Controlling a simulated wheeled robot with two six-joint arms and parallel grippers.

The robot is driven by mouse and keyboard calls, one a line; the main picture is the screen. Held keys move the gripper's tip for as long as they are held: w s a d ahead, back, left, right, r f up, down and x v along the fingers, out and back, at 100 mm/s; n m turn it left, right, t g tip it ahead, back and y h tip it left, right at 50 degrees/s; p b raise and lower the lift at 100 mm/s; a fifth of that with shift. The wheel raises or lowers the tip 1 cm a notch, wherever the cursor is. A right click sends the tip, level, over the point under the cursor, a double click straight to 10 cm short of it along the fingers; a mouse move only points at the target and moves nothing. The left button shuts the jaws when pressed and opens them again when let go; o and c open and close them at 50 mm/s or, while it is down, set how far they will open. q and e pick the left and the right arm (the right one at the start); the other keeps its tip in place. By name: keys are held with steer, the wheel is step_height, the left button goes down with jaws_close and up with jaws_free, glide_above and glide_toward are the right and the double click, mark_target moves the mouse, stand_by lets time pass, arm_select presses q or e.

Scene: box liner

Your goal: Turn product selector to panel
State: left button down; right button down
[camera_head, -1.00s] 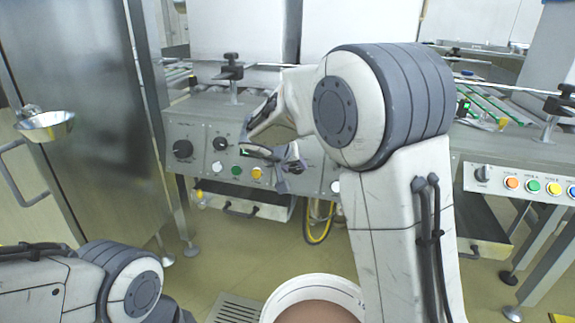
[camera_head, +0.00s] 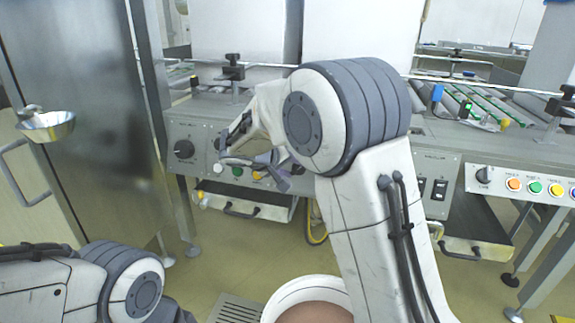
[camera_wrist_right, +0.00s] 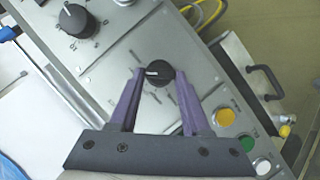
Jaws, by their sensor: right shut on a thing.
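The product selector is a black knob (camera_wrist_right: 160,74) with a white pointer mark on a grey control panel (camera_wrist_right: 118,68). In the right wrist view it sits between the two purple fingertips of my right gripper (camera_wrist_right: 157,74), which is shut on it. The mark points toward the left of that view. The position labels are too small to read. In the head view my right gripper (camera_head: 272,170) is at the panel front, and the gripper and arm hide the knob. My left arm shows at the lower left; its gripper is outside the frame.
A larger black dial (camera_wrist_right: 76,20) is beside the knob. Yellow (camera_wrist_right: 226,117), green (camera_wrist_right: 247,143) and white (camera_wrist_right: 263,166) buttons lie close to my right finger. A drawer with a handle (camera_head: 240,210) is below the panel. A steel cabinet (camera_head: 85,100) stands at left.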

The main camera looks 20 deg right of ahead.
steer(key=n+h, duration=0.1)
steer(key=n, duration=0.1)
steer(key=n+h+p, duration=0.1)
steer(key=n, duration=0.2)
steer(key=shift+a+f+h, duration=0.1)
steer(key=shift+f+h, duration=0.1)
steer(key=shift+h, duration=0.2)
steer(key=n+t+h, duration=0.1)
steer(key=n, duration=0.1)
steer(key=n+p, duration=0.1)
steer(key=n, duration=0.2)
steer(key=shift+f+n+t+h, duration=0.15)
steer(key=shift+n+t+h, duration=0.15)
steer(key=shift+t+h, duration=0.1)
steer(key=n+t+p, duration=0.1)
steer(key=n, duration=0.2)
steer(key=n+t+p, duration=0.1)
steer(key=n, duration=0.2)
steer(key=shift+s+f+t+p, duration=0.1)
steer(key=shift+s+t+p, duration=0.1)
steer(key=shift+t+p, duration=0.1)
steer(key=n+t+p, duration=0.1)
steer(key=n, duration=0.2)
steer(key=n+t+p, duration=0.2)
steer(key=n, duration=0.2)
steer(key=shift+d+f+n+y, duration=0.1)
steer(key=shift+d+n+y, duration=0.1)
steer(key=shift+n+y, duration=0.15)
steer(key=shift+t+y, duration=0.25)
steer(key=shift+t, duration=0.05)
